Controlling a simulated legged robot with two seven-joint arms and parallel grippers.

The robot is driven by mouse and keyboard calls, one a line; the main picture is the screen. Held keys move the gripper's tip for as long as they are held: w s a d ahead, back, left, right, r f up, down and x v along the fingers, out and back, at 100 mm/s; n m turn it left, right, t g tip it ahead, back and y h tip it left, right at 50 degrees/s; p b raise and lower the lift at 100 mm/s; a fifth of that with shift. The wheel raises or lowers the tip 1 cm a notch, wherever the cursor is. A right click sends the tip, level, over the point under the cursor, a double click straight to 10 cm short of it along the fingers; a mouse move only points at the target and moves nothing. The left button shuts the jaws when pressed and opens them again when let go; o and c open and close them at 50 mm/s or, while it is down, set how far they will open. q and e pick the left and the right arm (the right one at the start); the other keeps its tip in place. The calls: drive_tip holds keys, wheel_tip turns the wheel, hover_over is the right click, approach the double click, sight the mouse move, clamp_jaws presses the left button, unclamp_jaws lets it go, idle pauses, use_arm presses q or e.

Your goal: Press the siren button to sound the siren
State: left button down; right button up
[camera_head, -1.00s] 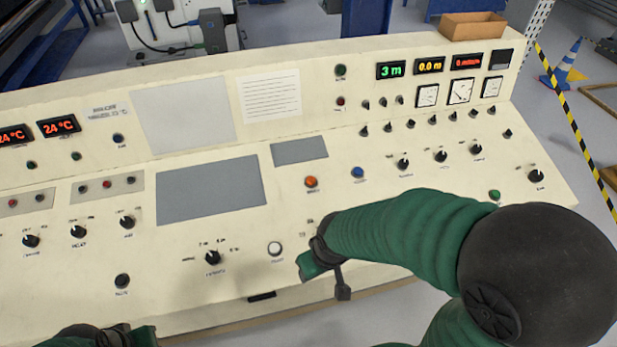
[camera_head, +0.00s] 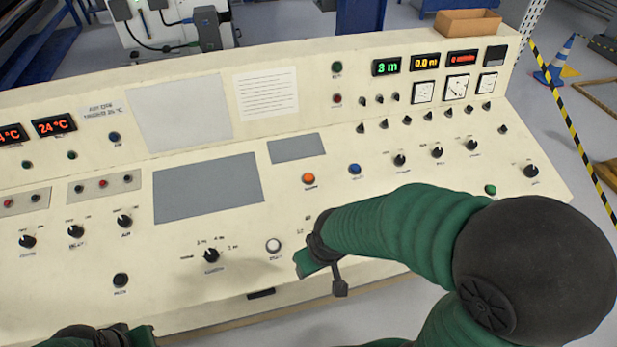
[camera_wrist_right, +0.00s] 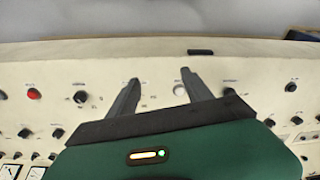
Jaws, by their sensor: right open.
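Several push buttons sit on the cream console (camera_head: 450,215), and their labels are too blurred to read, so I cannot tell which is the siren button. An orange button (camera_head: 309,178), a blue button (camera_head: 355,169) and a white button (camera_head: 273,245) show in the head view. In the right wrist view, a red button (camera_wrist_right: 33,93) lies left of my right gripper (camera_wrist_right: 160,75). That gripper is open and empty, with the white button (camera_wrist_right: 179,90) seen between its fingers. My left gripper (camera_head: 105,337) shows only partly at the bottom edge; its fingers are unclear.
Knobs (camera_head: 211,255) and a black button (camera_head: 121,280) dot the panel. Lit displays (camera_head: 386,67) and dials line its upper part. My right arm covers the lower right of the console. A brown box (camera_head: 467,22) stands on the back ledge.

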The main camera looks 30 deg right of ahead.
clamp_jaws()
idle(1.5)
